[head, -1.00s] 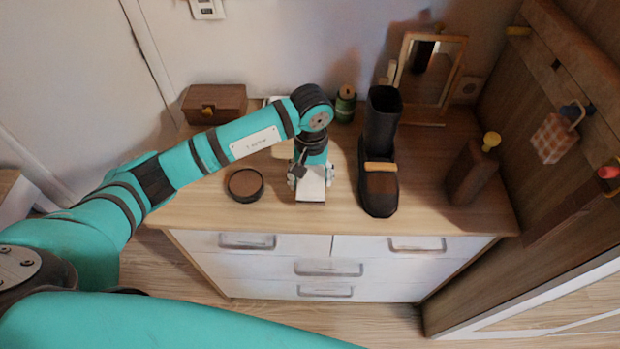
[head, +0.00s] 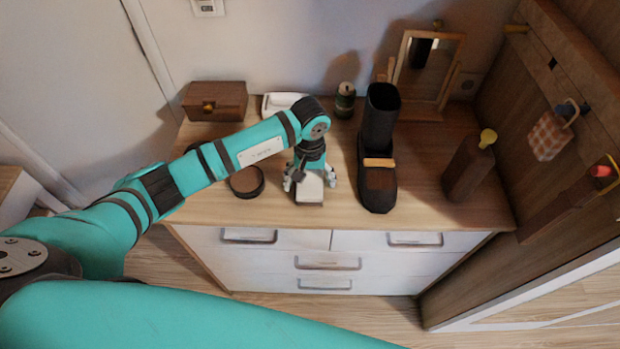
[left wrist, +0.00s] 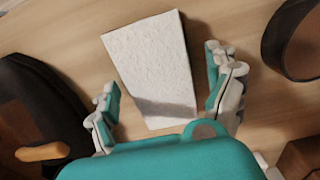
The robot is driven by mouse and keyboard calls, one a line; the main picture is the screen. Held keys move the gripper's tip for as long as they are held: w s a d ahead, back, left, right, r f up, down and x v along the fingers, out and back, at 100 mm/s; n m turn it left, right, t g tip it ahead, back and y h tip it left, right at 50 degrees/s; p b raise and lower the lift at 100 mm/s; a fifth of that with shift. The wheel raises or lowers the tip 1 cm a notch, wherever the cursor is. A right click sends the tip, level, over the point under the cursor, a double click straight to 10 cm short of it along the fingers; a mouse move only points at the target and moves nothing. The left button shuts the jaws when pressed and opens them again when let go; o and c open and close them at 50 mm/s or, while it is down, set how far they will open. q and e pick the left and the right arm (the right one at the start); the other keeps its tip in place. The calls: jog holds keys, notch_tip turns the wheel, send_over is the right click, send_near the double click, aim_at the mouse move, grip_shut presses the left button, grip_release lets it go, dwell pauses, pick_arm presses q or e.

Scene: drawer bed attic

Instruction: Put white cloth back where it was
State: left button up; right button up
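The white cloth (head: 310,190) is a flat, folded rectangle near the front of the dresser top. It shows whole in the left wrist view (left wrist: 150,62), with a shadow across its near part. My left gripper (head: 310,182) points down over the cloth. In the left wrist view the gripper (left wrist: 162,80) is open, with one finger on each side of the cloth and gaps between. I cannot tell how high the fingertips are above the wood. My right gripper is out of view.
A black boot (head: 378,185) stands just right of the cloth, and a round dark tin (head: 246,182) lies to its left. A brown bottle (head: 468,170) stands at right.

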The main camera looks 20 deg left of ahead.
aim_at(310, 178)
pick_arm(q)
jog(key=shift+r, duration=0.4)
notch_tip(310, 178, up, 12)
jog(key=b, duration=0.3)
jog(key=shift+f+b, duration=0.25)
jog(key=shift+b, duration=0.05)
